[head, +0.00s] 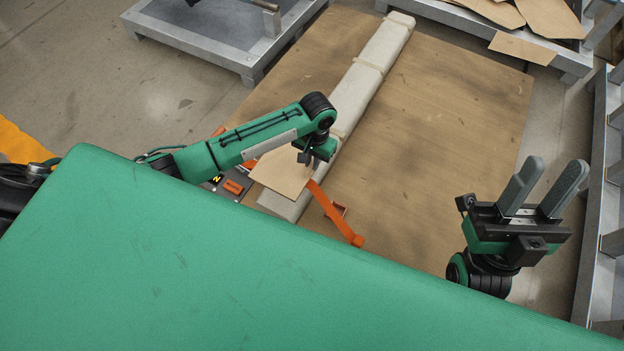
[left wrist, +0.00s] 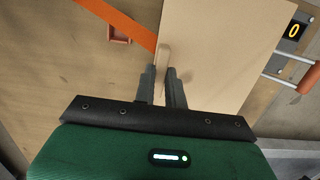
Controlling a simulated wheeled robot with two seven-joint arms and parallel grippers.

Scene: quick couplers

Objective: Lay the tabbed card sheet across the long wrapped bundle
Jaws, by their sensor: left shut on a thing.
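The long wrapped bundle (head: 372,65) is pale, with bands around it, and lies lengthwise on a brown sheet. The tan card sheet (head: 284,174) covers part of the bundle's near end in the head view; I cannot tell whether it touches it. My left gripper (head: 310,160) is shut on the card's tab (left wrist: 163,54). The left wrist view shows the tab between the fingertips (left wrist: 161,70) and the card (left wrist: 215,45) beyond them. My right gripper (head: 551,178) is open and empty at the right, away from the bundle, fingers pointing up.
An orange strap (head: 335,214) lies beside the card, near a small reddish tray (head: 339,208). A dark device with a yellow display (head: 217,179) sits left of the card. Metal racks (head: 231,40) stand around the brown sheet (head: 440,120). Its right part is clear.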

